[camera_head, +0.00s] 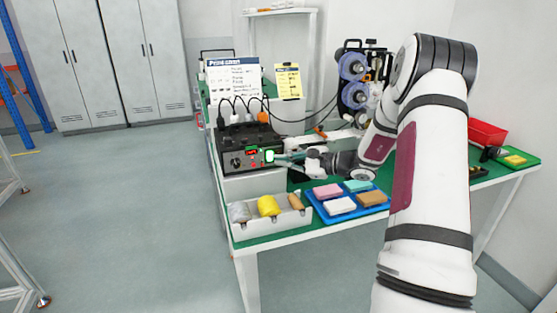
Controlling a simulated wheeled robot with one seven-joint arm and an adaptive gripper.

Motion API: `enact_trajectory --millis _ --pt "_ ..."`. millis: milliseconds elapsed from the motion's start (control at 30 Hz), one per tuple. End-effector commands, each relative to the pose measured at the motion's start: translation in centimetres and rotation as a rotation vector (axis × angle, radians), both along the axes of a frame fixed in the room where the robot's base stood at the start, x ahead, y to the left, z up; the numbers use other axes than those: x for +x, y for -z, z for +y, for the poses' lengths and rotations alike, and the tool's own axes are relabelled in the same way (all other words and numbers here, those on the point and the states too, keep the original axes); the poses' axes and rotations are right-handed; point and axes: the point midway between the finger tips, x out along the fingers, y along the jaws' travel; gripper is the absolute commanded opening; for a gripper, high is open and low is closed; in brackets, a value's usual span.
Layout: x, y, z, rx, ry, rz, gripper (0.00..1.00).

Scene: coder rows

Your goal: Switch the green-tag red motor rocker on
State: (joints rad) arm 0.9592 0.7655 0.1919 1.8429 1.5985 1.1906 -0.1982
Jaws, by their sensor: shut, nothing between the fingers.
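A black control box (238,157) stands on the green bench top at the left end of the bench. Its front face has a knob, a small red area (252,152) and a bright green patch with a pale centre (269,156) at its right end. They are too small to tell which part is the red motor rocker or which way it is set. My gripper (278,157) is shut and empty, pointing left at the right end of the box's front face. Its tips are right beside the green patch; I cannot tell if they touch it. The fingers may hide part of that face.
A white divided bin (270,226) with a yellow roll and a blue tray (318,205) with several coloured blocks stand in front. Cables and plugs rise from the box top. A print chart (233,77) and blue spools (353,66) stand behind. A red bin (487,132) is at right.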

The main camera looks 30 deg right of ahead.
Motion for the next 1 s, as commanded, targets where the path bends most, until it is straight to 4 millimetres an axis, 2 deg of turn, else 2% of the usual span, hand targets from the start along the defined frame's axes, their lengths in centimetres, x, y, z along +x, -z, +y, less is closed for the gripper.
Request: enact_trajectory --millis 1000 --pt "0.81 0.1 -0.24 0.0 0.0 0.0 0.0"
